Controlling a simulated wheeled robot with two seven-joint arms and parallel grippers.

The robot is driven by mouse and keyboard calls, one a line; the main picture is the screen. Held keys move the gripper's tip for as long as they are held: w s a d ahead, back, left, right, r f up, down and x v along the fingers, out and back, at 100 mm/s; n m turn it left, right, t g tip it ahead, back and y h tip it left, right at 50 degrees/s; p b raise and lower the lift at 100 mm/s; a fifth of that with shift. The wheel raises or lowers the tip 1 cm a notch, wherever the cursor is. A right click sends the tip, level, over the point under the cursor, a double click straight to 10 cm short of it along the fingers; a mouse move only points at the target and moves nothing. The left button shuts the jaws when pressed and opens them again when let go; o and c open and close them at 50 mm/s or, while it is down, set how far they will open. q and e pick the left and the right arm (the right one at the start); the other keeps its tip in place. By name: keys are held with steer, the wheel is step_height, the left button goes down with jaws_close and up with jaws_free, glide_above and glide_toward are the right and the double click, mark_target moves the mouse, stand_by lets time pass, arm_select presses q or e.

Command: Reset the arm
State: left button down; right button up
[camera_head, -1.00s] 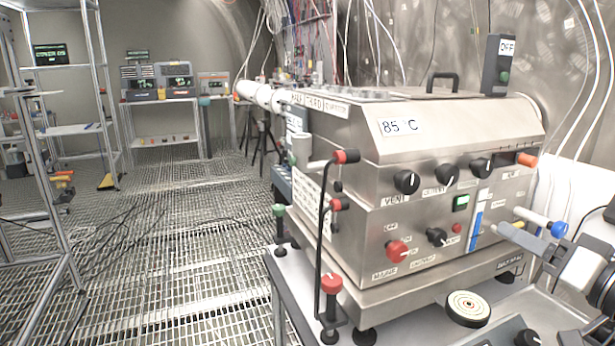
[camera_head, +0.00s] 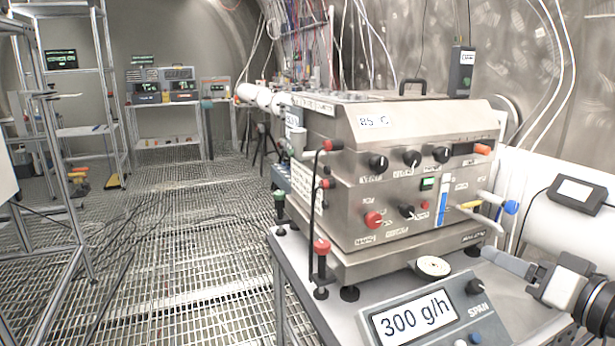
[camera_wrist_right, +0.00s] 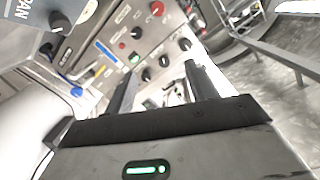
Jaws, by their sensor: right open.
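My right arm comes in at the lower right of the head view. Its gripper (camera_head: 499,260) is beside the front right of the steel machine (camera_head: 365,190), in front of its panel in the picture. In the right wrist view the two dark fingers of the right gripper (camera_wrist_right: 161,88) stand apart with nothing held between them. The machine's knobs and labels show beyond them. Whether the fingers touch anything cannot be told, but no contact shows. My left gripper is in neither view.
A grey control box (camera_head: 425,312) reading "300 g/h" stands before the machine, close to my right arm. A spout with a blue knob (camera_head: 510,207) sticks out near the gripper. A metal rack (camera_head: 65,130) stands at left.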

steer(key=s+a+f+n+g+h, duration=0.1)
steer(key=s+a+f+g, duration=0.25)
steer(key=f, duration=0.45)
steer(key=s+a+f+n+g+h, duration=0.1)
steer(key=s+a+f+g, duration=0.2)
steer(key=f, duration=0.5)
steer(key=s+a+f+n+g+h, duration=0.1)
steer(key=s+a+f+g+h, duration=0.15)
steer(key=s+f, duration=0.4)
steer(key=s+a+f+n+g+h, duration=0.1)
steer(key=s+a+f+g, duration=0.25)
steer(key=s, duration=0.55)
arm_select(q)
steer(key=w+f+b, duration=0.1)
steer(key=b, duration=0.2)
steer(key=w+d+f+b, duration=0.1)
steer(key=b, duration=0.3)
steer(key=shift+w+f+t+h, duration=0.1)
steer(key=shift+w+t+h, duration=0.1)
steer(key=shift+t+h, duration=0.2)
arm_select(e)
steer(key=w+a+f+t+y, duration=0.3)
steer(key=w+a+f+t, duration=0.3)
steer(key=f, duration=0.4)
steer(key=shift+w+a+f+t, duration=0.3)
steer(key=shift+a+f+t, duration=0.15)
steer(key=shift+t, duration=0.3)
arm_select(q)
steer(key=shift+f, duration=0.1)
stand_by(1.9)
